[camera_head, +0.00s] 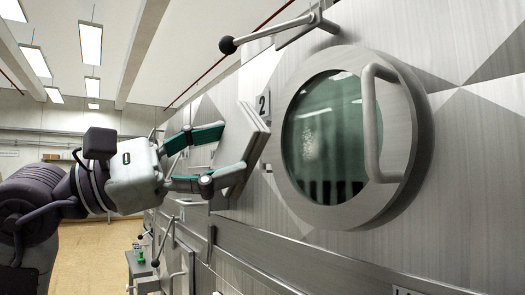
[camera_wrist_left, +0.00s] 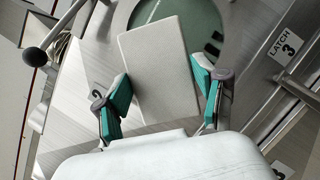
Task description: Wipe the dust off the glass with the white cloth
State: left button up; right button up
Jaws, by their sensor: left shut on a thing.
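The round glass (camera_head: 338,125) sits in a thick metal door on the right of the head view, with a pale speckled dust patch (camera_head: 311,146) left of its middle. The white cloth (camera_head: 253,140) looks like a flat, stiff, light grey pad, left of the door and apart from the glass. My left gripper (camera_head: 229,153) is shut on it, its teal fingers on two opposite sides. In the left wrist view the cloth (camera_wrist_left: 160,70) stands tilted between the fingers (camera_wrist_left: 163,92) and covers part of the glass (camera_wrist_left: 208,20). My right gripper is out of view.
A bar handle (camera_head: 371,120) stands out from the door over the glass's right part. A lever with a black ball (camera_head: 228,44) juts out above the cloth. A number 2 plate (camera_head: 263,104) is between cloth and door. A LATCH 3 plate (camera_wrist_left: 286,44) shows in the wrist view.

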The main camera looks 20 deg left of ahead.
aim_at(298, 136)
pick_arm(q)
jog(key=shift+w+d+r+p, duration=0.3)
jog(key=shift+w+d+p, duration=0.2)
jog(key=shift+w+d, duration=0.3)
jog(key=shift+w+d+r+p, duration=0.4)
jog(key=shift+w+d, duration=0.2)
jog(key=shift+w, duration=0.3)
jog(key=shift+w+d+r+p, duration=0.25)
jog(key=shift+w+d+p, duration=0.3)
jog(key=shift+w+d, duration=0.25)
jog(key=shift+w+d, duration=0.4)
jog(key=shift+w, duration=0.3)
jog(key=shift+s+d, duration=1.35)
jog(key=shift+d, duration=0.2)
jog(key=shift+w+b, duration=0.1)
jog(key=shift+b, duration=0.2)
jog(key=shift+w+a, duration=1.3)
jog(key=shift+a, duration=0.25)
